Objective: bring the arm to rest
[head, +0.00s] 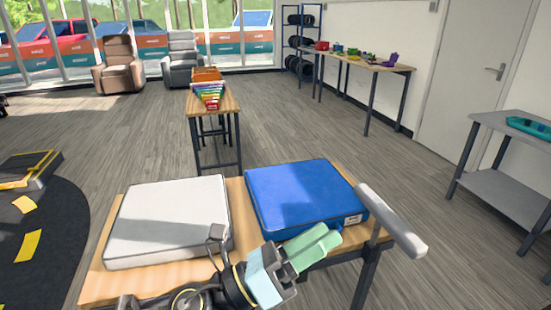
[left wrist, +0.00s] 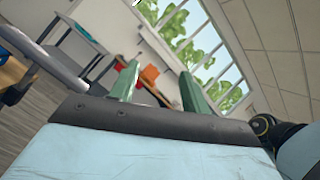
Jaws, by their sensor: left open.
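My left gripper (head: 317,244) reaches in from the bottom of the head view, over the front edge of a wooden table (head: 98,288). Its green fingers stand apart and hold nothing. The fingers also show in the left wrist view (left wrist: 158,88), with open room between them. A blue flat case (head: 300,192) lies on the table just beyond the fingers. A white flat case (head: 170,215) lies to its left. I cannot tell from the head view how high the fingers are above the table. My right gripper is in neither view.
A grey bar (head: 392,220) sticks out at the table's right end, close to the fingers. A small table (head: 230,103) with coloured items stands behind. A grey metal table (head: 505,182) stands at right. A dark mat (head: 45,240) with yellow marks lies at left. Floor between is clear.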

